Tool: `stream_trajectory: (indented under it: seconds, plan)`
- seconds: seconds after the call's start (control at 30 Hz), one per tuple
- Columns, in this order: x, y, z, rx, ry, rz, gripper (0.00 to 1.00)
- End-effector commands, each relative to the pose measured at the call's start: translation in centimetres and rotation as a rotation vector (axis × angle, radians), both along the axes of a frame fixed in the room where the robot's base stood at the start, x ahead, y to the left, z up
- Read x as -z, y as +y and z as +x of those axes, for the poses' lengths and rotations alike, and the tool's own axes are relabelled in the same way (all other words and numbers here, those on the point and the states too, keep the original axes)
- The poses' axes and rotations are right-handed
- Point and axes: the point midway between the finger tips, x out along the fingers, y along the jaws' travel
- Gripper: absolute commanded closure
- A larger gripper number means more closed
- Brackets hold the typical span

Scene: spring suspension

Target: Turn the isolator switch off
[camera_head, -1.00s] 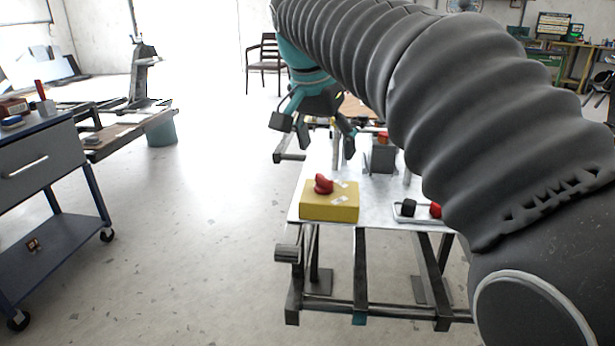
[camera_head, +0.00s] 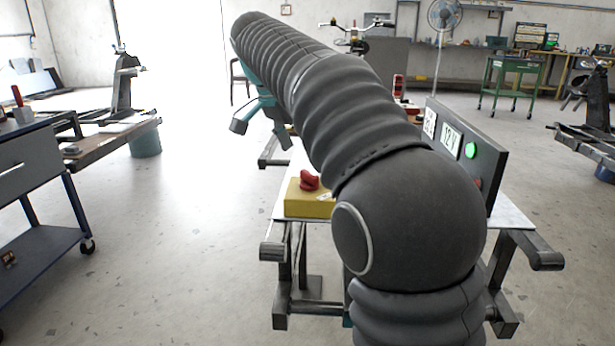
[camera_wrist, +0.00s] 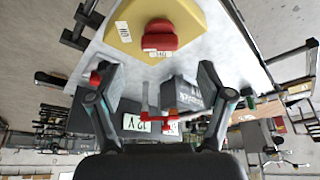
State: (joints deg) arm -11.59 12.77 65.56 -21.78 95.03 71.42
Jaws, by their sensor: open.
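The isolator switch is a yellow box (camera_head: 308,206) with a red knob (camera_head: 309,181), on the near left of the white-topped table. In the wrist view the yellow box (camera_wrist: 190,14) is at the top centre, and its red knob (camera_wrist: 160,36) lies between and beyond my fingertips. Two small white labels are beside the knob, too small to read surely. My gripper (camera_head: 261,130) is open and empty, its fingers pointing down; in the head view it shows up and left of the box. In the wrist view the gripper (camera_wrist: 156,76) touches nothing.
A dark upright panel (camera_head: 488,170) with a 12 V label and a lit green lamp stands at the table's right. In the wrist view a grey block (camera_wrist: 181,92) lies near the right finger. A blue trolley (camera_head: 40,240) is at the left; open floor lies between.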

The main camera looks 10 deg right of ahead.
Motion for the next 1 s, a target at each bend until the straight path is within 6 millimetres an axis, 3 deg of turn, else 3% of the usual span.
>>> stream_trajectory:
  seconds: [0.1, 0.3, 0.77, 0.87, 1.0]
  plan:
    - [2.3, -0.8, 0.3, 0.002, 0.002, 0.000, 0.21]
    - [4.7, -1.7, 0.8, 0.000, 0.000, 0.001, 0.21]
    - [5.6, -2.1, 1.0, 0.000, 0.000, 0.001, 0.21]
    - [5.6, -2.1, 1.0, 0.000, 0.000, 0.001, 0.41]
    - [5.6, -2.1, 1.0, 0.000, 0.000, 0.001, 0.76]
